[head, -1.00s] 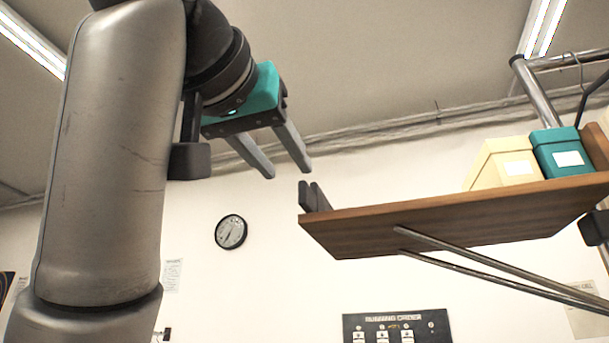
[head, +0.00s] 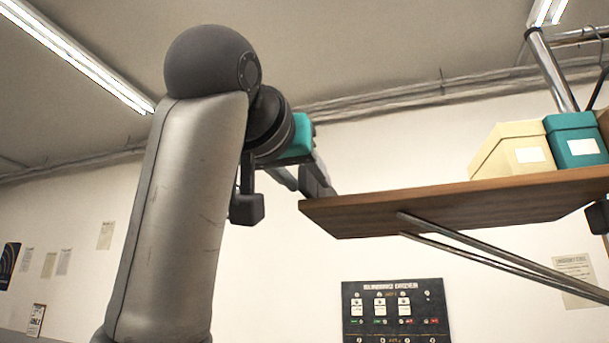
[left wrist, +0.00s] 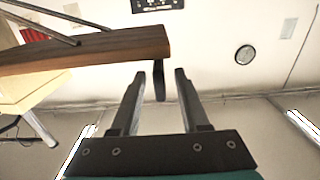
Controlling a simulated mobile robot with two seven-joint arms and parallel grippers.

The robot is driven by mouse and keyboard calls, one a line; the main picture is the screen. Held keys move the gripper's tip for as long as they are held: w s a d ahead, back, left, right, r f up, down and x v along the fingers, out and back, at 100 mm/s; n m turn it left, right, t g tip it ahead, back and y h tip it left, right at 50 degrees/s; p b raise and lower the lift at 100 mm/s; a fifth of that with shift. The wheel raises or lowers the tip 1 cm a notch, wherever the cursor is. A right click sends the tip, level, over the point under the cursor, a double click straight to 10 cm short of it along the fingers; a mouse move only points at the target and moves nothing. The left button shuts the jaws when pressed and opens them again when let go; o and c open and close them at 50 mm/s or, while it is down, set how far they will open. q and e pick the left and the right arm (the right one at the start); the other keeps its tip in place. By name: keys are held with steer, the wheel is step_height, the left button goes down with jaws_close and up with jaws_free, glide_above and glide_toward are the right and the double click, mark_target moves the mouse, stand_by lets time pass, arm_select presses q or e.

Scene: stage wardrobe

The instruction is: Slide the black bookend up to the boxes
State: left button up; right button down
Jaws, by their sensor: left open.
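The shelf board (head: 430,207) carries a cream box (head: 518,148) and a teal box (head: 574,142) side by side toward its right end. My left gripper (head: 312,182) is at the shelf's left end, its fingers overlapping the place of the black bookend in the head view, so the bookend is mostly hidden there. In the left wrist view the bookend (left wrist: 158,82) shows as a narrow dark upright piece at the shelf's end, seen between the open fingers. I cannot tell whether a finger touches it. The cream box also shows in the left wrist view (left wrist: 22,93). My right gripper is not in view.
Bare shelf top lies between the left end and the cream box. Metal braces (head: 470,245) slope below the board. A metal rail post (head: 552,70) rises behind the boxes. A dark board with cards (head: 395,312) hangs on the wall.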

arm_select(q)
jaws_close()
stand_by(1.3)
